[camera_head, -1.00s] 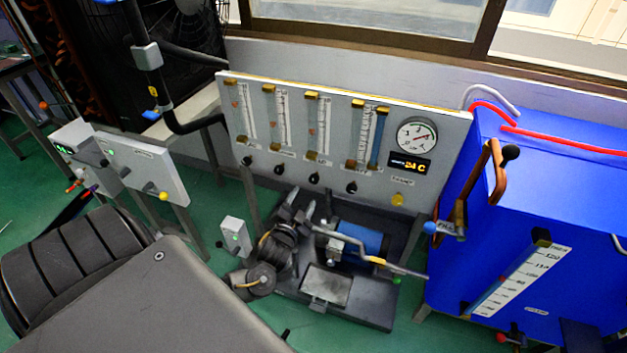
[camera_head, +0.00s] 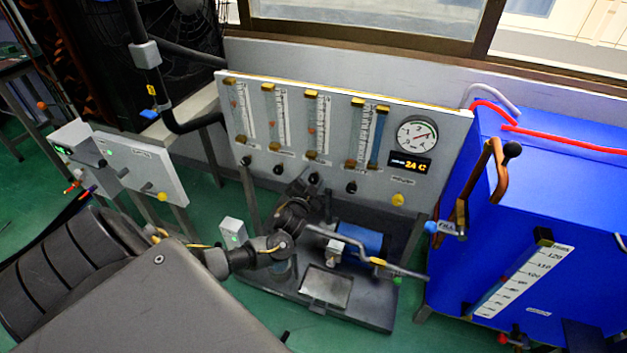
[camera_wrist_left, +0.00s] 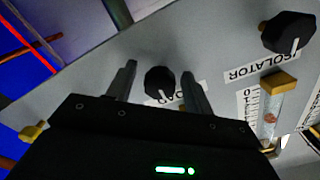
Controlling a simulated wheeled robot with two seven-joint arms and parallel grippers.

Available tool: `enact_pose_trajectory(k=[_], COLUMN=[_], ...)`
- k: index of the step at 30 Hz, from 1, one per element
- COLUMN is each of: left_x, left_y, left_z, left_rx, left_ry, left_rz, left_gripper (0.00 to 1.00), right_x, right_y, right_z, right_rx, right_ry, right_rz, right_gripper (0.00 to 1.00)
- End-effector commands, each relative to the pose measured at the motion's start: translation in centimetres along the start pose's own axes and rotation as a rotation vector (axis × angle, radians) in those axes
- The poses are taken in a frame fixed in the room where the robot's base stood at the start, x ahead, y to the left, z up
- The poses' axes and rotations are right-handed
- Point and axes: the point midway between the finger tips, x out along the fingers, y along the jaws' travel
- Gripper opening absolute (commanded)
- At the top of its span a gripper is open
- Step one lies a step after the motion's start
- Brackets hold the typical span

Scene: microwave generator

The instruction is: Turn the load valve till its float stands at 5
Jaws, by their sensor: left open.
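The load valve (camera_wrist_left: 160,82) is a black knob with a white pointer line, beside a partly covered LOAD label in the left wrist view. My left gripper (camera_wrist_left: 156,86) is open, with one finger on each side of this knob; I cannot tell whether they touch it. In the head view, my left gripper (camera_head: 312,192) is at the panel's lower edge, by the third knob from the left (camera_head: 314,178). The flow tube (camera_head: 317,120) above that knob has a small reddish float, but its scale is too small to read. My right gripper is not in view.
The ISOLATOR knob (camera_wrist_left: 288,33) is close to the right in the left wrist view. The panel (camera_head: 375,110) also holds a round dial (camera_head: 417,134) and a yellow button (camera_head: 398,199). A blue tank (camera_head: 520,200) stands at right; a pump (camera_head: 360,240) sits below the panel.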

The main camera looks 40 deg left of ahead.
Motion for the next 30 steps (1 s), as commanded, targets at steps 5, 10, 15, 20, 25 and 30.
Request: enact_pose_trajectory(k=[5, 10, 15, 20, 25, 30], left_x=[0.0, 0.0, 0.0, 0.0, 0.0, 0.0], left_y=[0.0, 0.0, 0.1, 0.0, 0.1, 0.0], left_z=[0.0, 0.0, -0.1, 0.0, 0.0, 0.0], left_rx=[0.000, 0.000, -0.039, -0.126, -0.124, -0.123], left_ry=[0.000, 0.000, -0.001, -0.001, 0.000, 0.000], left_rz=[0.000, 0.000, 0.000, 0.000, 0.000, 0.000], left_gripper=[0.31, 0.09, 0.07, 0.07, 0.07, 0.47], right_x=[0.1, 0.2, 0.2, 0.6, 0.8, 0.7], right_y=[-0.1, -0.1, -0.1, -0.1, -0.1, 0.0], right_z=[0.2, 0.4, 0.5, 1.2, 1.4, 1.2], right_rx=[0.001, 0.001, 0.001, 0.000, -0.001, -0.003], right_ry=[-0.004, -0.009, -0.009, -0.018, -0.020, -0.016], right_rz=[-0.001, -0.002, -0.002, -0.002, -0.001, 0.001], right_gripper=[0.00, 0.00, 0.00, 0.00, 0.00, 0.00])
